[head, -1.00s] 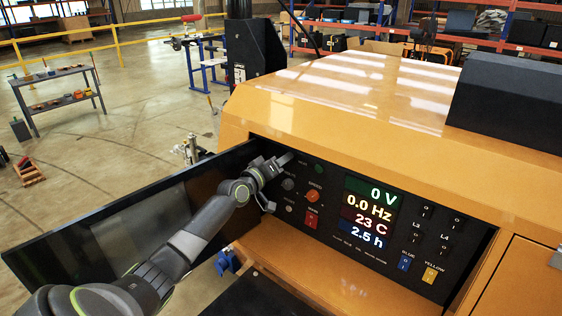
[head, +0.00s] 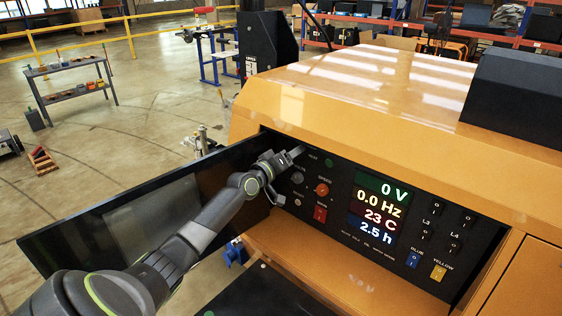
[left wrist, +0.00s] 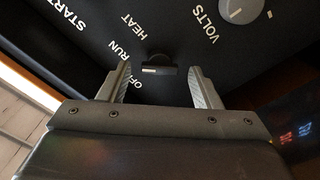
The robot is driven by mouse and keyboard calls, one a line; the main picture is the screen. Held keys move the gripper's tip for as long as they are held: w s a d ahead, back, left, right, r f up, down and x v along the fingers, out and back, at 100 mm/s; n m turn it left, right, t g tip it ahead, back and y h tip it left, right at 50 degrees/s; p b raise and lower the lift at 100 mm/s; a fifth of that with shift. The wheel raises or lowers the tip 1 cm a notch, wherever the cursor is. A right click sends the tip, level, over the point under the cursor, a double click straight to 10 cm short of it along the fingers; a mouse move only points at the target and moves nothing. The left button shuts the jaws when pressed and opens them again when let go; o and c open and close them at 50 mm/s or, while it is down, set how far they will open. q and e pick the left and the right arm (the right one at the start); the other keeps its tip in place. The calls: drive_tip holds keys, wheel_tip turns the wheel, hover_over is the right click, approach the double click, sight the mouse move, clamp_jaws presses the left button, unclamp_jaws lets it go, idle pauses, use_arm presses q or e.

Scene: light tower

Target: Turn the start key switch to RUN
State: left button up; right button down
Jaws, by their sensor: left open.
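The start key switch (left wrist: 158,70) is a small dark knob with a pale line on its face, on the black control panel (head: 345,225). The printed words START, HEAT, RUN and OFF stand around it in the left wrist view. I cannot tell which word it points to. My left gripper (head: 291,156) is at the panel's upper left corner and hides the switch in the head view. In the left wrist view the left gripper (left wrist: 160,84) is open, with one finger on each side of the switch and a gap to both. My right gripper is not in view.
A dark open door (head: 120,215) stands left of the panel, under my left arm. A grey volts knob (left wrist: 240,8) is near the switch. An orange knob (head: 322,189), a red switch (head: 320,213) and a lit display (head: 381,207) are to the right.

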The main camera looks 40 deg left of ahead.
use_arm(q)
drive_tip(key=s+a+p, duration=0.1)
drive_tip(key=s+p, duration=0.6)
drive_tip(key=s, duration=1)
drive_tip(key=shift+s+a, duration=0.15)
